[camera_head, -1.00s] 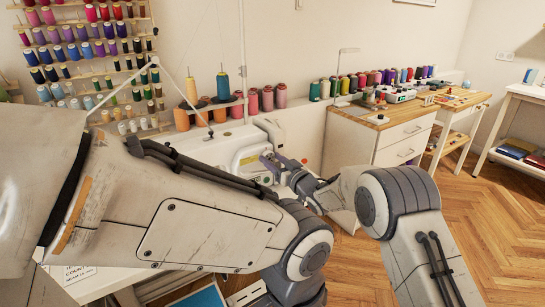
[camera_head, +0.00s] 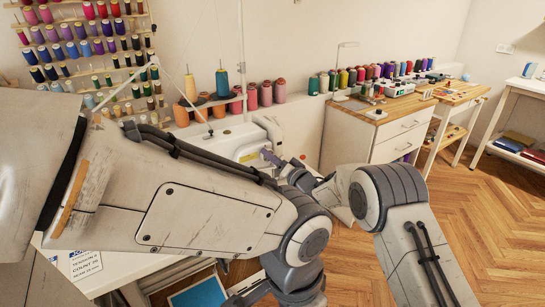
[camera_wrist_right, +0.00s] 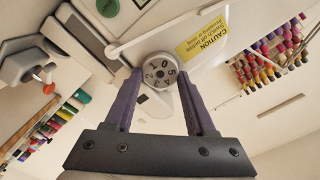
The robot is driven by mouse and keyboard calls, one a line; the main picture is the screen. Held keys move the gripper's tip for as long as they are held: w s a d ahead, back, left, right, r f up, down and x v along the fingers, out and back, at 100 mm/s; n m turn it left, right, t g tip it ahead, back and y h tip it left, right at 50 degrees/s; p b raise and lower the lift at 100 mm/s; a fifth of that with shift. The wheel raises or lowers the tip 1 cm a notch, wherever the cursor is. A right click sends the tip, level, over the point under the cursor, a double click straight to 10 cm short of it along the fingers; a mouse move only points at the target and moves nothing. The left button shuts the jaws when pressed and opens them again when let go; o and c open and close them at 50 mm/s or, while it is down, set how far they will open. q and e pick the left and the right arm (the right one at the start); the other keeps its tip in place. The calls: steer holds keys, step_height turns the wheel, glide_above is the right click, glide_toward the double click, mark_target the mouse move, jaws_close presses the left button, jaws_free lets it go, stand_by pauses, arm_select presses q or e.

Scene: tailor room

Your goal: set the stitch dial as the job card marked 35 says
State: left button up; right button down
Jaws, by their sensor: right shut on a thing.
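The stitch dial (camera_wrist_right: 160,72) is a small pale round knob with dark digits around its face, seen close in the right wrist view on the white sewing machine (camera_wrist_right: 215,35). My right gripper (camera_wrist_right: 160,78) has its two purple fingers on either side of the dial, shut on it. In the head view this gripper (camera_head: 268,156) is at the front of the machine (camera_head: 232,143), and the dial is hidden there. A printed card (camera_head: 86,264) lies at lower left, partly covered by my arm; its text is too small to read surely. My left gripper is not seen.
A yellow caution label (camera_wrist_right: 202,38) is beside the dial. Thread cones (camera_head: 262,94) stand behind the machine. A wooden-topped drawer cabinet (camera_head: 385,122) is to the right. Open parquet floor (camera_head: 455,225) is at lower right. My arm covers much of the near table.

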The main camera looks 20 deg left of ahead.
steer(key=shift+f, duration=0.1)
stand_by(0.4)
steer(key=shift+c, duration=1.2)
jaws_free()
steer(key=v, duration=1)
steer(key=shift+s+d, duration=0.2)
steer(key=shift+d, duration=0.05)
